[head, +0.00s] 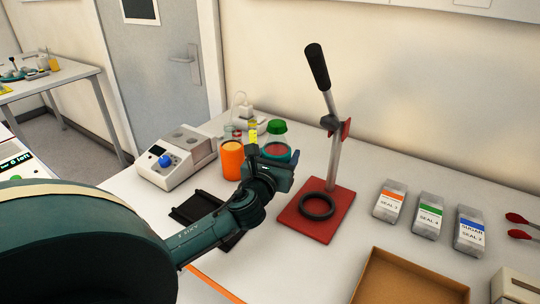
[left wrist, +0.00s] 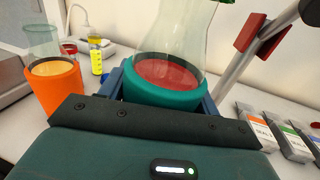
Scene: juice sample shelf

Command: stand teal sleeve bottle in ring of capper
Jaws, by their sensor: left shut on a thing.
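The teal sleeve bottle (head: 277,150) is a clear flask with a green cap, red liquid and a teal sleeve. My left gripper (head: 270,170) is shut on it; in the left wrist view the jaws sit on both sides of the teal sleeve (left wrist: 165,94). The bottle looks upright. Its base is hidden, so I cannot tell whether it touches the table. The capper (head: 333,130) has a red base, a lever with a black handle, and a black ring (head: 318,206) lying empty on the base, right of my gripper. My right gripper is not in view.
An orange sleeve bottle (head: 232,158) and a small yellow bottle (head: 253,133) stand left of my gripper. A white device (head: 175,157) is farther left. Seal boxes (head: 429,214) stand right of the capper. A brown tray (head: 375,285) is at the front. A black rack (head: 190,209) lies beneath my arm.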

